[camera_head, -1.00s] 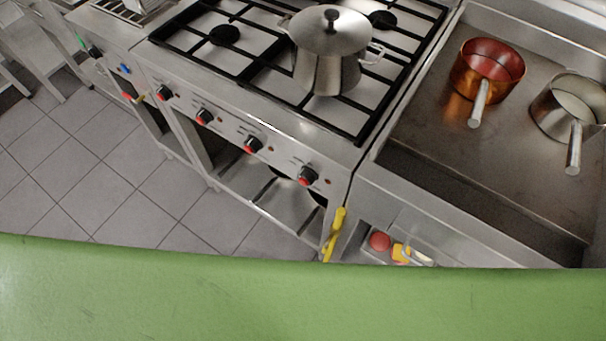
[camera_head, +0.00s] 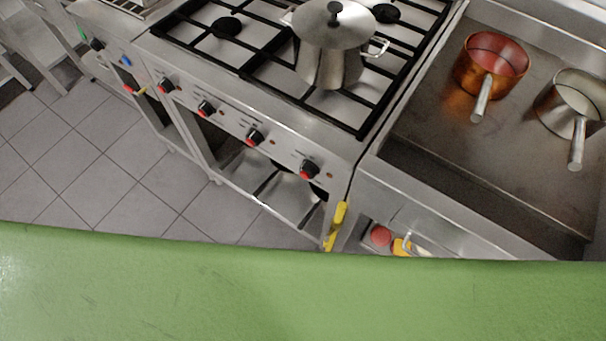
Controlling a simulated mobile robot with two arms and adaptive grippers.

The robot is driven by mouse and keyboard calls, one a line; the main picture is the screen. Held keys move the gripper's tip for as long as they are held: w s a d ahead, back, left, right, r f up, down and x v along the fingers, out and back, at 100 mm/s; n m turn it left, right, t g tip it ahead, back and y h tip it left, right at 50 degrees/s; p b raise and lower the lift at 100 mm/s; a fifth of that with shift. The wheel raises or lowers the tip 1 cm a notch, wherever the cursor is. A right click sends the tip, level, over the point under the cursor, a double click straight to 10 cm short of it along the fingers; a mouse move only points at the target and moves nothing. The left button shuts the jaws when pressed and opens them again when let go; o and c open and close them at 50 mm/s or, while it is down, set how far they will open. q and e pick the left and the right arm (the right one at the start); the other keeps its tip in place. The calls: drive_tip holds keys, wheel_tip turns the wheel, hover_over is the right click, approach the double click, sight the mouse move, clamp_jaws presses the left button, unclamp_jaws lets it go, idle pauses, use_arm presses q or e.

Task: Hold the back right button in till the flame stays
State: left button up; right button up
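The gas stove (camera_head: 268,90) stands at the upper middle with black grates over a steel top. Its front panel bears a row of black knobs with red marks: a far left knob (camera_head: 166,87), a second knob (camera_head: 207,108), a third knob (camera_head: 255,136) and a right knob (camera_head: 309,168). I cannot tell which button is the back right one. Two bare burners show, one at the left (camera_head: 226,27) and one at the back right (camera_head: 384,13). I see no flame. Neither of my grippers is in view.
A lidded steel pot (camera_head: 330,55) sits on the stove. A copper pan (camera_head: 490,66) and a steel pan (camera_head: 571,105) stand on the steel surface at right. A yellow handle (camera_head: 336,226) shows at the stove's lower right corner. Tiled floor (camera_head: 95,165) lies open at left.

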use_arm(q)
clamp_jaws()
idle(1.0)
